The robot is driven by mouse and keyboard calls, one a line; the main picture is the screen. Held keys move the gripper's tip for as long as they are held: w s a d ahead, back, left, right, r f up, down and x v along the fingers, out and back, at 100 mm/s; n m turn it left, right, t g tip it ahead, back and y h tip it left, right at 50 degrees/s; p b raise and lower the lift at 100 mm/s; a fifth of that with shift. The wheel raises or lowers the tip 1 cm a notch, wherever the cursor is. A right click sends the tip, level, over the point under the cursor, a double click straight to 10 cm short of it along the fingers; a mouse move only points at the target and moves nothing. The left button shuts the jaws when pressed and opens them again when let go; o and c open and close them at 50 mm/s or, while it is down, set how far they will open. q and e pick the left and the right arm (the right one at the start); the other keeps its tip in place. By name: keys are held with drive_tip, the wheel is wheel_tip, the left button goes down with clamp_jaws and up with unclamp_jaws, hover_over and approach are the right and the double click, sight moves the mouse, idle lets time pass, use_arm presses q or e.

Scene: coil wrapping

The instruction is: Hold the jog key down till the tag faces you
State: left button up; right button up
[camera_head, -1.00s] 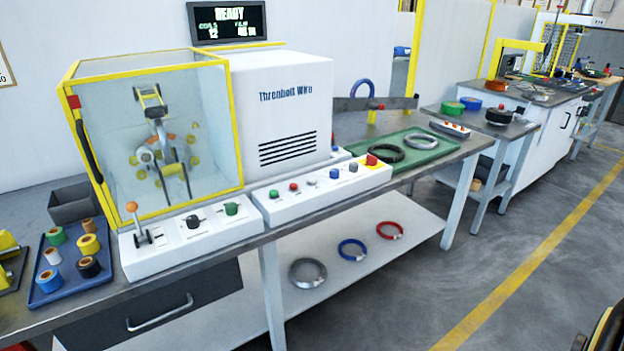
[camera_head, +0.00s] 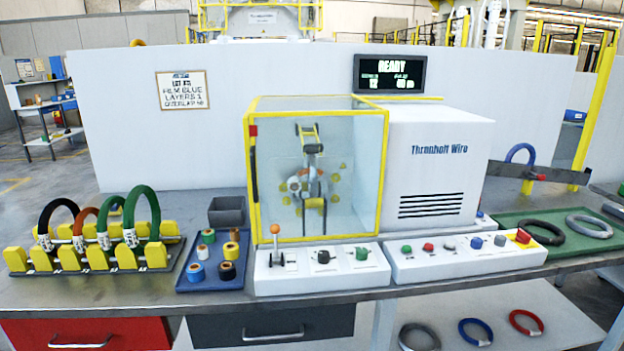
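The wrapping machine stands on the bench with a clear, yellow-framed guard box (camera_head: 318,165) at its left and a white cabinet (camera_head: 437,165) lettered "Threnholt Wire" at its right. Inside the box are a grey mechanism (camera_head: 306,182) and several yellow rollers; I cannot make out a coil or tag there. In front are a panel with an orange-knobbed lever (camera_head: 276,240), black knob (camera_head: 323,257) and green knob (camera_head: 362,254), and a panel with green (camera_head: 406,249), red (camera_head: 428,247), white, blue and grey buttons. Their labels are too small to read, so I cannot tell the jog key. Neither gripper is in view.
The display (camera_head: 389,73) reads READY. A rack (camera_head: 95,258) at left holds several coils with white tags. A blue tray (camera_head: 213,272) of tape rolls and a grey bin (camera_head: 227,211) stand beside the machine. A sign (camera_head: 183,90) hangs behind.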

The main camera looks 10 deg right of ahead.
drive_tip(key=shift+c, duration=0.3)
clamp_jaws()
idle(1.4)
